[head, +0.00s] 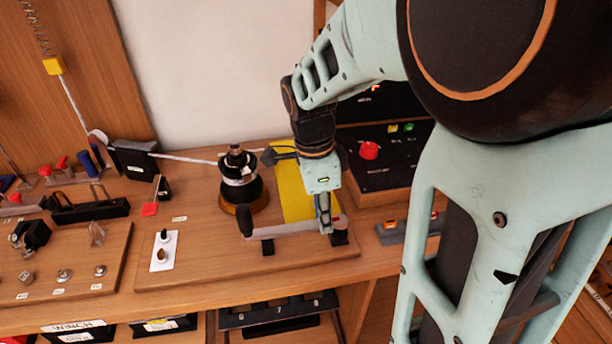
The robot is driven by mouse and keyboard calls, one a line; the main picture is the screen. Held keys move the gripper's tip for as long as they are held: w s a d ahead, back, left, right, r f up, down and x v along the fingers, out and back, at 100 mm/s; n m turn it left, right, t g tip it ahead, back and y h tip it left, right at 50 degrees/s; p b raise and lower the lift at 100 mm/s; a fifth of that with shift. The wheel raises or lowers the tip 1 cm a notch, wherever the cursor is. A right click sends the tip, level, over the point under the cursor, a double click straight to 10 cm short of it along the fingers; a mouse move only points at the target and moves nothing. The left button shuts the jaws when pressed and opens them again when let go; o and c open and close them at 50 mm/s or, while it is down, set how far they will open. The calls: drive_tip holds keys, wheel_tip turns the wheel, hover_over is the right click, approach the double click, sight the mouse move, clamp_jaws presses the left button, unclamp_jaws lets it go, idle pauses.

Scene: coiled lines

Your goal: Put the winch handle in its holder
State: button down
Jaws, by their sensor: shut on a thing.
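The winch handle is a grey bar (287,228) with a black knob at its left end, at the front of the wooden bench top. My gripper (324,227) points down and is shut on the bar near its right end. A small black block (267,247) sits just below the bar, and another dark piece (339,238) is at its right end. These may be the holder, but I cannot tell. I also cannot tell whether the bar rests on them or hangs just above. My fingers hide part of the bar.
A black winch drum (240,180) on a wooden base stands behind the handle, with a white line running left. A yellow panel (292,190) lies behind the gripper. A black console with a red knob (369,150) stands right. A white switch plate (163,251) is left.

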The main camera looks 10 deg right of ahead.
drive_tip(key=shift+f+b, duration=0.9)
drive_tip(key=shift+f, duration=0.35)
drive_tip(key=c, duration=1.4)
unclamp_jaws()
drive_tip(key=shift+o, duration=0.2)
wheel_tip(320, 180, up, 5)
drive_tip(key=p, duration=0.4)
drive_tip(key=shift+r, duration=0.15)
